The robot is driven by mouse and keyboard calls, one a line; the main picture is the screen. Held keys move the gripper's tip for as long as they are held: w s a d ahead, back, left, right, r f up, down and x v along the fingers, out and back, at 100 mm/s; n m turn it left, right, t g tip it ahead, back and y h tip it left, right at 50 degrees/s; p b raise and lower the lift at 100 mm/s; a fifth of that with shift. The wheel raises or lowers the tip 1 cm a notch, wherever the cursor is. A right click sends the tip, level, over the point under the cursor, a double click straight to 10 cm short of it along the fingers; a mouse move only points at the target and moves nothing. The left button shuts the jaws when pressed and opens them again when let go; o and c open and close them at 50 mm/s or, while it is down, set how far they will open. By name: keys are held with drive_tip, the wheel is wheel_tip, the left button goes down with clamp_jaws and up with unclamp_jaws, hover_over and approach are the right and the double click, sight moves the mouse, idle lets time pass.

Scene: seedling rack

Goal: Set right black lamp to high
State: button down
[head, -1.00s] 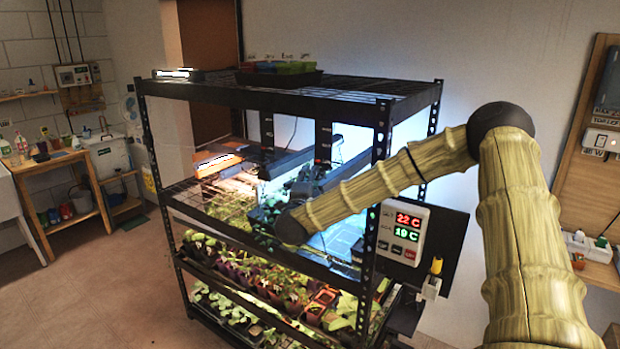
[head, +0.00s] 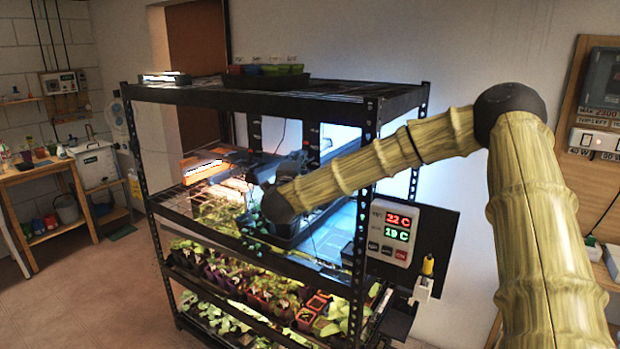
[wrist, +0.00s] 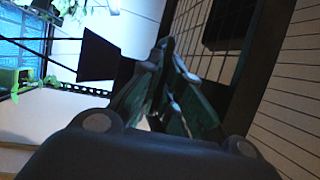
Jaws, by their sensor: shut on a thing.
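The right black lamp (head: 292,166) shows as a dark, long shape inside the rack's upper bay, partly hidden behind my arm. Blue-white light fills the bay on its right. My gripper is inside the rack, mostly hidden by my arm in the head view. In the wrist view my gripper (wrist: 167,52) has its fingers drawn together, with the tips at a dark long body that runs up the picture. This looks like part of the lamp, but the held part is too dark to make out. A black labelled upright plate (head: 312,138) stands at the back of the bay.
The black rack's front right post (head: 361,200) and top shelf (head: 250,98) frame the bay closely. A controller box (head: 394,234) reading 22 C and 19 C hangs on the right. Seedling pots (head: 255,290) fill the lower shelf. Floor at the left is open.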

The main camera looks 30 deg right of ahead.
drive_tip(key=shift+r+b, duration=0.3)
drive_tip(key=shift+r, duration=1.95)
drive_tip(key=c, duration=1.6)
unclamp_jaws()
drive_tip(key=v, duration=1.2)
